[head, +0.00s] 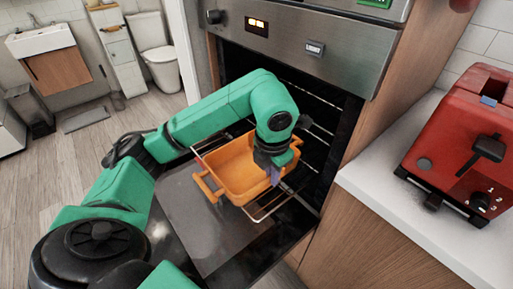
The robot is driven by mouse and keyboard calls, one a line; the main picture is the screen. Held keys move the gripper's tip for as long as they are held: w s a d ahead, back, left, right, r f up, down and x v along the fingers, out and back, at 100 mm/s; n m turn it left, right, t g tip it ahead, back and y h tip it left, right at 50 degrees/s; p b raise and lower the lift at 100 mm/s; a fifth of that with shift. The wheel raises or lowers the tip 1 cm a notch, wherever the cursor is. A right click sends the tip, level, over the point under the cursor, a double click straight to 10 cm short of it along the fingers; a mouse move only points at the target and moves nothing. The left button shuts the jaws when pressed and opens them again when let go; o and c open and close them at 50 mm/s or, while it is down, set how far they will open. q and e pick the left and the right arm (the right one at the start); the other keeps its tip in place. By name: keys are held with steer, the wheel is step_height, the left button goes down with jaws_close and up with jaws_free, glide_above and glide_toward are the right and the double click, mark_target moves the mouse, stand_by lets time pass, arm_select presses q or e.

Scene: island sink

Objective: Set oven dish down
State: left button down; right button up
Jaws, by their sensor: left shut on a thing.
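The orange oven dish (238,168) is upright at the open oven (318,110), over the pulled-out wire rack (262,212) and the lowered door. I cannot tell whether its base touches the rack. One loop handle sticks out at its near left end. My left gripper (274,172) is at the dish's right end, shut on the dish. The wrist hides that end and the grip itself. A small purple patch shows by the fingers; I cannot tell what it is. My right gripper is not in view.
The oven door (205,225) lies open below the rack. A white counter (385,185) with a red toaster (468,140) stands to the right. Open wooden floor (55,185) lies to the left, with a toilet (158,55) and washbasin (42,40) further back.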

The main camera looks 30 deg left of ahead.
arm_select(q)
steer(key=w+a, duration=0.2)
steer(key=a, duration=0.1)
steer(key=w+a, duration=0.2)
steer(key=a, duration=0.1)
steer(key=w+a+p, duration=0.1)
steer(key=w+a, duration=0.1)
steer(key=a, duration=0.1)
steer(key=shift+w+a+f, duration=0.1)
steer(key=shift+w, duration=0.2)
step_height(320, 180, down, 4)
steer(key=shift+w+a+r, duration=0.1)
steer(key=shift+r, duration=0.1)
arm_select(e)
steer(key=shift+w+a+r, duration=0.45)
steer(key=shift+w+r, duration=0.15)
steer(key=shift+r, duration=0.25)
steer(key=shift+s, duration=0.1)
arm_select(q)
steer(key=c, duration=1.3)
jaws_free()
steer(key=shift+f, duration=0.1)
steer(key=o, duration=0.3)
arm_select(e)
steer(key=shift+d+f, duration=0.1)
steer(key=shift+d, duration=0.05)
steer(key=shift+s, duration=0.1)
